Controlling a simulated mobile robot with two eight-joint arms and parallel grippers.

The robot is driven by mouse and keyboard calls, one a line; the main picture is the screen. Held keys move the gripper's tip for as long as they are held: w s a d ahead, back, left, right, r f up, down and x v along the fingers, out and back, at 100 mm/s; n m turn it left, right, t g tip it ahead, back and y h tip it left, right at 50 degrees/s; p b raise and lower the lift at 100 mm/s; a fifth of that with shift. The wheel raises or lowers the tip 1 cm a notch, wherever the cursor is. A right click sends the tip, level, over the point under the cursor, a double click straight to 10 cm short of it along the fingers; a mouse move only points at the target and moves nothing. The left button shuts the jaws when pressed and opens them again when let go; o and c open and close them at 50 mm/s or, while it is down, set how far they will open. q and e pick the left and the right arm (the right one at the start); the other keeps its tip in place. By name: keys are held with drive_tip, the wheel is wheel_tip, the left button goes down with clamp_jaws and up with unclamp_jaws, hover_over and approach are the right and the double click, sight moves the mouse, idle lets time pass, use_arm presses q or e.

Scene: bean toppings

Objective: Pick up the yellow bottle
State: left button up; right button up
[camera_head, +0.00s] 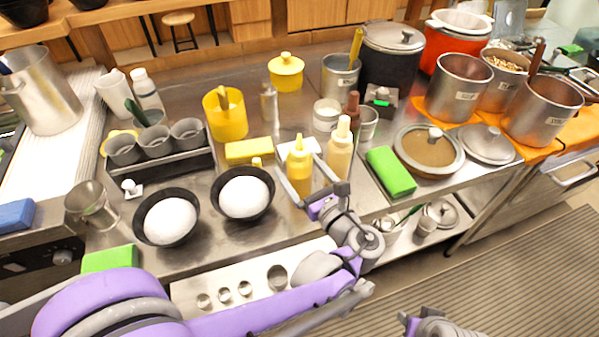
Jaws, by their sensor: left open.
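The yellow bottle (299,166) stands upright on the metal counter, with a pale beige bottle (340,150) close on its right. My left gripper (297,172) is open, with one finger on each side of the yellow bottle's body. I cannot tell whether the fingers touch it. The bottle's lower part is partly hidden by the gripper. Part of my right gripper (428,325) shows at the bottom edge; its fingers cannot be made out.
Two black bowls with white contents (245,196) (170,220) sit left of the bottle. A yellow block (248,151) lies behind them. A brown bottle (351,106) stands behind the beige one.

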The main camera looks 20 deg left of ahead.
use_arm(q)
drive_tip(key=x, duration=0.3)
drive_tip(key=shift+w+a+r, duration=0.15)
drive_tip(key=shift+w, duration=0.2)
drive_tip(key=c, duration=0.9)
wheel_tip(320, 180, up, 10)
drive_tip(key=p, duration=0.2)
drive_tip(key=o, duration=0.4)
drive_tip(key=shift+c, duration=1.4)
